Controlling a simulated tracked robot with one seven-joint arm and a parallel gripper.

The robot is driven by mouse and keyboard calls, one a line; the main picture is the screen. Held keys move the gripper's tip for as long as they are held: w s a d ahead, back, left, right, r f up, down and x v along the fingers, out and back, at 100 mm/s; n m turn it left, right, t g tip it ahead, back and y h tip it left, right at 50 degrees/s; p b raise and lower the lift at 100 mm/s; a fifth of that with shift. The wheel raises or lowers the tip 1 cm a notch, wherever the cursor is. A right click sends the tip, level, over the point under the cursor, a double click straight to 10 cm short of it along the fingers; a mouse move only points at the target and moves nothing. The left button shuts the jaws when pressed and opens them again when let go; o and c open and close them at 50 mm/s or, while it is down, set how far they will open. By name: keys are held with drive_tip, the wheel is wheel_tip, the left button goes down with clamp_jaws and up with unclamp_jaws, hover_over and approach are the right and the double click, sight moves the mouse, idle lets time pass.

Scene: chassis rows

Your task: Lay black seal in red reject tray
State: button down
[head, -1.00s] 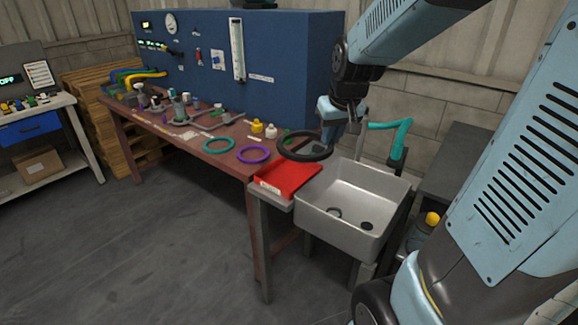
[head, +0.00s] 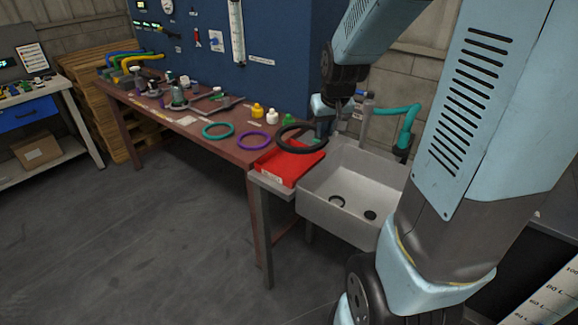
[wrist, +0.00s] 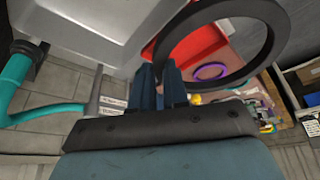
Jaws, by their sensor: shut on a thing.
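The black seal (head: 281,146) is a thick black ring above the red reject tray (head: 279,177) in the head view. My gripper (head: 322,137) is shut on the ring's right side. In the wrist view the black seal (wrist: 270,45) runs from my gripper's fingertips (wrist: 172,72) up and to the right, with the red tray (wrist: 160,27) behind it. Whether the ring touches the tray is hard to tell.
A grey sink (head: 345,190) stands right of the tray, with a teal-hosed tap (head: 390,112) behind it. A purple ring (head: 254,141) and a teal ring (head: 218,131) lie on the table to the left. Yellow, white and green bottles (head: 272,117) stand behind.

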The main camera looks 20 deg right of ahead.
drive_tip(key=s+d+x, duration=0.1)
drive_tip(key=x, duration=0.7)
approach(308, 162)
drive_tip(key=shift+w+f+m, duration=0.3)
drive_tip(key=shift+w+f, duration=0.25)
drive_tip(key=shift+f, duration=0.2)
drive_tip(key=shift+w+f, duration=0.6)
drive_tip(key=shift+f, duration=1.6)
drive_tip(key=c, duration=1.4)
unclamp_jaws()
